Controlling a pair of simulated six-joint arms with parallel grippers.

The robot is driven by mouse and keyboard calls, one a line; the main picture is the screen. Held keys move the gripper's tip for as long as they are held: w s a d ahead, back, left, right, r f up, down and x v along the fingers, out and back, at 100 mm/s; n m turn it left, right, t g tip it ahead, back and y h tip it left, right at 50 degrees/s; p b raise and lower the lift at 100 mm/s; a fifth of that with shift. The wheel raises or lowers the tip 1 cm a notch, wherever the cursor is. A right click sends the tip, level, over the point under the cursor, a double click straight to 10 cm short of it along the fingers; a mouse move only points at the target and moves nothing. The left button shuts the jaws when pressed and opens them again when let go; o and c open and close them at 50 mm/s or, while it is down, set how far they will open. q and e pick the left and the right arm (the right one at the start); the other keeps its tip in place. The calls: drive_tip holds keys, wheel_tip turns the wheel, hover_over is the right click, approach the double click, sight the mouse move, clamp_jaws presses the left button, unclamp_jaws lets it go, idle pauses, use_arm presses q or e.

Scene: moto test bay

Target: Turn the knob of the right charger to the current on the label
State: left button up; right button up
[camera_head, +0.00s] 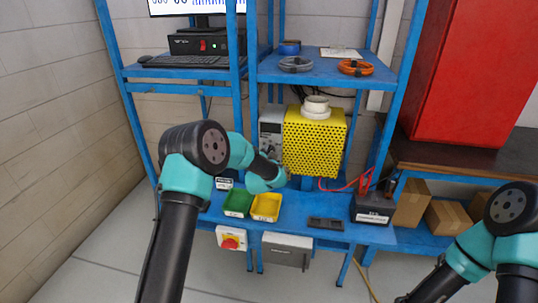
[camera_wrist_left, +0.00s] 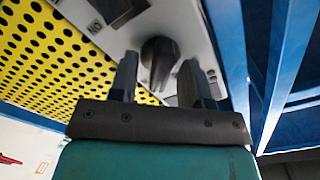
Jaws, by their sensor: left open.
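A grey charger panel (camera_head: 271,128) stands on the blue rack, left of the yellow perforated box, partly covered by my left arm. In the left wrist view its face (camera_wrist_left: 185,22) carries a black knob (camera_wrist_left: 158,58) and a dark switch with "ON" lettering upside down. My left gripper (camera_head: 269,158) is at the panel. Its fingers (camera_wrist_left: 154,78) are open on either side of the knob; contact cannot be told. A dark battery (camera_head: 371,208) with a white label (camera_head: 374,218) sits at the right; its text is too small to read.
The yellow perforated box (camera_head: 314,142) stands close beside the panel. Green (camera_head: 238,203) and yellow (camera_head: 266,207) bins lie on the shelf below. Blue rack posts (camera_wrist_left: 286,75) are close to my left gripper. Red leads (camera_head: 345,188) run toward the battery.

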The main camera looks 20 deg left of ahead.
use_arm(q)
clamp_jaws()
idle(0.3)
drive_tip(key=shift+n, duration=0.4)
drive_tip(key=shift+a+n, duration=0.1)
drive_tip(key=shift+n, duration=8.1)
